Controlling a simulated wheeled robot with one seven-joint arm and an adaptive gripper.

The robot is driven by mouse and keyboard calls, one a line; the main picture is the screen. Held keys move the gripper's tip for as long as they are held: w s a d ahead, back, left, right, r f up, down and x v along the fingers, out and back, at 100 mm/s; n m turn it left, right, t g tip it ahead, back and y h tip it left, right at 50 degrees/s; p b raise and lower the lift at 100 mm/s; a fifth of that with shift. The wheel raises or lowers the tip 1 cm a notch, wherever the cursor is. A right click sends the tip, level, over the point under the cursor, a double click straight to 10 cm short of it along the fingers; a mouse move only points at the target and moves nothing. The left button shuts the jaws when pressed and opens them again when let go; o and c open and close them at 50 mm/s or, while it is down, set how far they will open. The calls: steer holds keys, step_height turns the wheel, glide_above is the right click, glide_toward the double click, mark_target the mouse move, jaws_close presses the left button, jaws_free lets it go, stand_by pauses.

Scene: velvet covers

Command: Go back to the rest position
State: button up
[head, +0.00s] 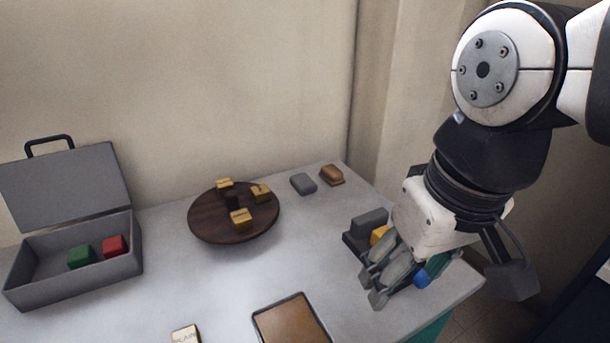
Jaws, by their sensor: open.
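My gripper (373,284) hangs at the right end of the grey table (210,285), fingers pointing down and to the left. It is open, and I see nothing held between its fingers. It is just in front of a dark grey holder (367,224) with a yellow piece (378,235) in it, which my gripper partly hides. A small blue thing (422,280) shows beside the fingers; I cannot tell whether it touches them.
An open grey case (125,262) holds a green block (81,257) and a red block (115,246). A round dark wooden board (208,228) carries several yellow blocks. A brown-topped tray (290,325) lies at the front. Grey and brown pieces lie at the back. The table's middle is clear.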

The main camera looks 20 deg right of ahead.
steer(key=shift+s+a+f+t, duration=0.25)
steer(key=shift+s+f, duration=0.3)
steer(key=shift+s, duration=0.3)
